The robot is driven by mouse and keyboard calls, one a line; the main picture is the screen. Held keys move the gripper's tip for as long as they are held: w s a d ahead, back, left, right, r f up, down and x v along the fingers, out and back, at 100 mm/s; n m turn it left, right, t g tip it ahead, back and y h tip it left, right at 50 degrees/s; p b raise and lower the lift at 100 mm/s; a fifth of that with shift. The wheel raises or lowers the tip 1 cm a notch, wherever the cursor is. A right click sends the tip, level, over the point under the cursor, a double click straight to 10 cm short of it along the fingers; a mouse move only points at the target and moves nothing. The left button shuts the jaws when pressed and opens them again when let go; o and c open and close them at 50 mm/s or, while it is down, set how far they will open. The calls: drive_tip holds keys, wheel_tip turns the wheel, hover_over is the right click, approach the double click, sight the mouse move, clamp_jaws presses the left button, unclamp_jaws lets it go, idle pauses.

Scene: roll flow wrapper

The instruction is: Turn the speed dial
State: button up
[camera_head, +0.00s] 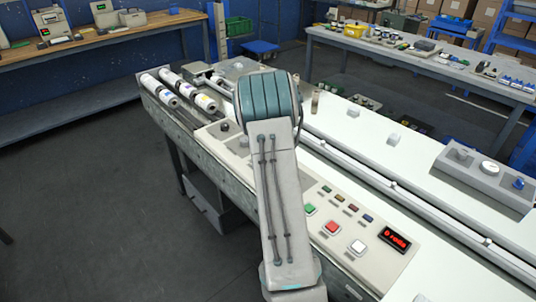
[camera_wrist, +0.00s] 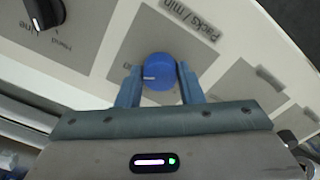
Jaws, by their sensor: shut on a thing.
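The speed dial is a round blue knob (camera_wrist: 159,72) with a white pointer line towards its left side, on a light panel (camera_wrist: 215,75) in the wrist view. A label reading "Packs/min" stands above it. My gripper (camera_wrist: 157,80) has one finger on each side of the blue knob and is shut on it. In the head view my arm (camera_head: 275,190) reaches over the machine and hides the knob and my fingertips.
A black knob (camera_wrist: 44,12) sits at the upper left of the panel in the wrist view. In the head view, green (camera_head: 310,209), red (camera_head: 332,228) and white (camera_head: 358,246) buttons and a red display (camera_head: 394,239) lie right of my arm. White rolls (camera_head: 160,90) lie at the machine's far left.

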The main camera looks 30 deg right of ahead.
drive_tip(key=o, duration=1)
drive_tip(key=shift+c, duration=0.2)
wheel_tip(320, 180, up, 14)
